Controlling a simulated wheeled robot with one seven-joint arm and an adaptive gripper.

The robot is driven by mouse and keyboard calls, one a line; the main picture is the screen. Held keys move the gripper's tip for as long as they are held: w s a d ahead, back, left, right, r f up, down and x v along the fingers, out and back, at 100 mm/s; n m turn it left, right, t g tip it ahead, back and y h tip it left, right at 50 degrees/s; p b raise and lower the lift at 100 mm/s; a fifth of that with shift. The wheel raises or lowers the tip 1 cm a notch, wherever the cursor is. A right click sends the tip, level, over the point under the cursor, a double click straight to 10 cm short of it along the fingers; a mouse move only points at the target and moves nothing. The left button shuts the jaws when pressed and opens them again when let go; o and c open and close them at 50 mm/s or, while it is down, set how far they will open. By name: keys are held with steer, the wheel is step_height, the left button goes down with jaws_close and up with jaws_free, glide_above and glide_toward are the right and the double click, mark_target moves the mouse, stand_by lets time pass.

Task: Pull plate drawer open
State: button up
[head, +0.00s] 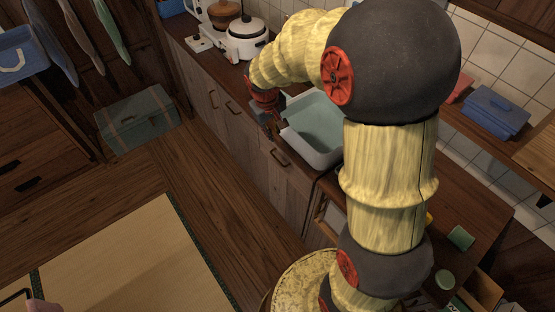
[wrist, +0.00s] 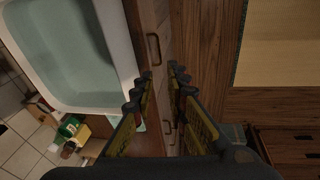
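A wooden drawer front with a dark bar handle (head: 279,157) is below the counter edge beside the sink in the head view. In the wrist view a dark handle (wrist: 154,49) on the cabinet front lies just beyond the fingertips. Which front is the plate drawer is not marked; the fronts in view look shut. My gripper (head: 273,131) is at the counter's front edge, by the sink's near left corner. In the wrist view my gripper (wrist: 162,76) is open, with an empty gap between its fingers, and appears apart from the handle.
A white sink basin (head: 325,158) is set in the counter right of my gripper. A white rice cooker (head: 246,42) stands farther back. A green chest (head: 137,120) is on the floor at left. The wooden floor before the cabinets is clear, with a tatami mat (head: 130,255) nearer.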

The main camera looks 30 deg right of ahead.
steer(key=n+g+b, duration=0.1)
glide_toward(277, 159)
steer(key=shift+s+d+f+b, duration=0.15)
steer(key=shift+f+b, duration=0.25)
steer(key=shift+f, duration=0.85)
steer(key=shift+d+f+b, duration=0.25)
steer(key=shift+f+b, duration=0.2)
steer(key=shift+f, duration=0.8)
steer(key=shift+s+d+f+b, duration=0.1)
steer(key=shift+d+f+b, duration=0.25)
steer(key=shift+f, duration=0.95)
steer(key=shift+a, duration=0.1)
steer(key=shift+c, duration=0.4)
jaws_close()
steer(key=shift+s+a, duration=0.1)
steer(key=shift+a, duration=0.05)
